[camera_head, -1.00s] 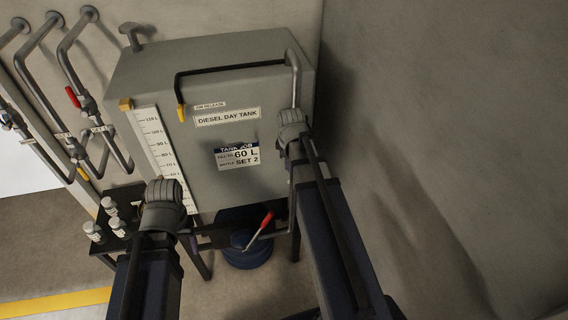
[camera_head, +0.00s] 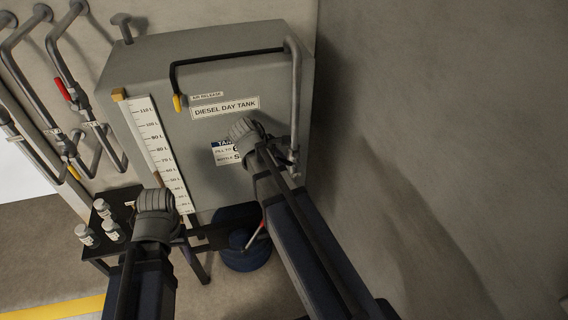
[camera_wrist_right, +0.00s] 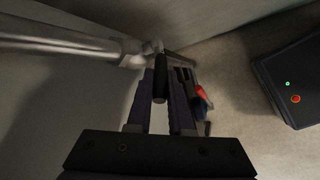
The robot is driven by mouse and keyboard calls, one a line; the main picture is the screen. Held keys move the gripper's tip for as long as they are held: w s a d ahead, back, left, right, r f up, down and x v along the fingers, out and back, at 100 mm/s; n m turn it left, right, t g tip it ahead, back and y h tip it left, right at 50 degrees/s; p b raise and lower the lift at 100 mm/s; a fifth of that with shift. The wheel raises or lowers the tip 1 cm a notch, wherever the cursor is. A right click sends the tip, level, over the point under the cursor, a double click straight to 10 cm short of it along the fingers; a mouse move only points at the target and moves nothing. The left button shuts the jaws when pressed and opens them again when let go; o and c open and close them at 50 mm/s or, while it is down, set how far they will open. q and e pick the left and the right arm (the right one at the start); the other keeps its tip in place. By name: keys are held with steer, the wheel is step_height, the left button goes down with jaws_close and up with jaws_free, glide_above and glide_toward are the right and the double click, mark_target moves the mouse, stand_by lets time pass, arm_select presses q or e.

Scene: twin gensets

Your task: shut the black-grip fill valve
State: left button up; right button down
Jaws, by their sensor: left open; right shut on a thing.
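The black grip (camera_wrist_right: 160,86) of the fill valve lies between the fingers of my right gripper (camera_wrist_right: 163,80), which is shut on it. The metal valve body (camera_head: 292,158) sits on the grey pipe (camera_head: 295,90) at the right side of the day tank (camera_head: 225,75); the pipe also shows in the right wrist view (camera_wrist_right: 70,42). In the head view my right wrist and forearm hide the grip and the fingers. My left gripper (camera_head: 156,200) is open and empty in front of the tank's lower left corner; its fingertips are hard to make out.
A red-handled valve (camera_head: 256,234) is below the tank, close to my right fingers in the wrist view. A blue container (camera_head: 245,258) stands underneath. Several small bottles (camera_head: 112,230) stand on a dark side table. Pipes line the left wall; a bare wall is right.

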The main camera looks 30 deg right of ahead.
steer(key=shift+w+a+f+n+g+h+b, duration=0.1)
steer(key=shift+a+f+n+g+h+b, duration=0.15)
steer(key=shift+f+h+b, duration=1.5)
steer(key=shift+a+r+n+g+h+b, duration=0.25)
steer(key=shift+h+b, duration=0.55)
steer(key=shift+b, duration=2.2)
steer(key=shift+w+a+f+n+g+h+b, duration=0.1)
steer(key=shift+a+f+h+b, duration=0.2)
steer(key=shift+f+h+b, duration=1.45)
steer(key=shift+r+y+b, duration=0.5)
steer(key=shift+r+b, duration=0.15)
steer(key=shift+r, duration=0.2)
steer(key=c, duration=0.8)
jaws_free()
